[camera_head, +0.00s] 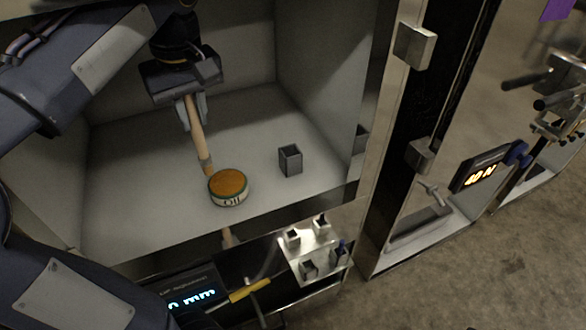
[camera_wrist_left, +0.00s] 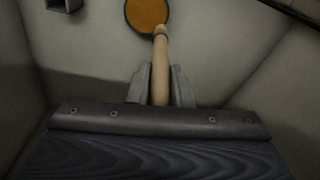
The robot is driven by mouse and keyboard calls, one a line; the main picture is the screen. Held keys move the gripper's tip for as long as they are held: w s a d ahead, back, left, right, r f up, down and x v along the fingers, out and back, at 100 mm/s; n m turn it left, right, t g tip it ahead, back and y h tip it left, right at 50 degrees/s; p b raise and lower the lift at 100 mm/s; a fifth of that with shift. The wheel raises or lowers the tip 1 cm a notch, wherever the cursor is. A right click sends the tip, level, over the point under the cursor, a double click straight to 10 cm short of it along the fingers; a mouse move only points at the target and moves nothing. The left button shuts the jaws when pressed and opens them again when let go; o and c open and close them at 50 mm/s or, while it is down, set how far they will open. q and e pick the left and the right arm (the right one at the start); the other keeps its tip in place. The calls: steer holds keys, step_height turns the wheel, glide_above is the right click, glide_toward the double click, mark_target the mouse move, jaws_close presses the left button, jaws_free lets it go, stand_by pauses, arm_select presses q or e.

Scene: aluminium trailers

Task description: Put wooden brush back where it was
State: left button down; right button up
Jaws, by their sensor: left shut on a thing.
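The wooden brush (camera_head: 197,132) has a light wooden handle that points down and forward in the head view. My left gripper (camera_head: 192,112) is shut on this handle inside the white compartment. In the left wrist view the handle (camera_wrist_left: 160,75) runs between the two fingers of my left gripper (camera_wrist_left: 160,85). The far end of the brush reaches a round tin (camera_head: 228,187) with an orange-brown top and "Oil" on its side. Whether the brush touches the tin or dips into it I cannot tell. My right gripper is not in view.
A small grey square cup (camera_head: 290,160) stands on the compartment floor (camera_head: 130,215), right of the tin. Walls close in the left, back and right sides. Below the front edge are a metal holder block (camera_head: 312,252) and a display (camera_head: 190,298).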

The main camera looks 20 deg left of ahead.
arm_select(q)
steer(key=shift+w+d, duration=0.1)
steer(key=w+d+p, duration=0.2)
steer(key=w+d, duration=0.9)
steer(key=w, duration=0.2)
step_height(320, 180, down, 7)
steer(key=b, duration=0.7)
steer(key=shift+w+d+r, duration=0.15)
steer(key=shift+d+r, duration=0.05)
steer(key=shift+d, duration=0.2)
steer(key=shift+f, duration=0.1)
steer(key=c, duration=1.3)
jaws_free()
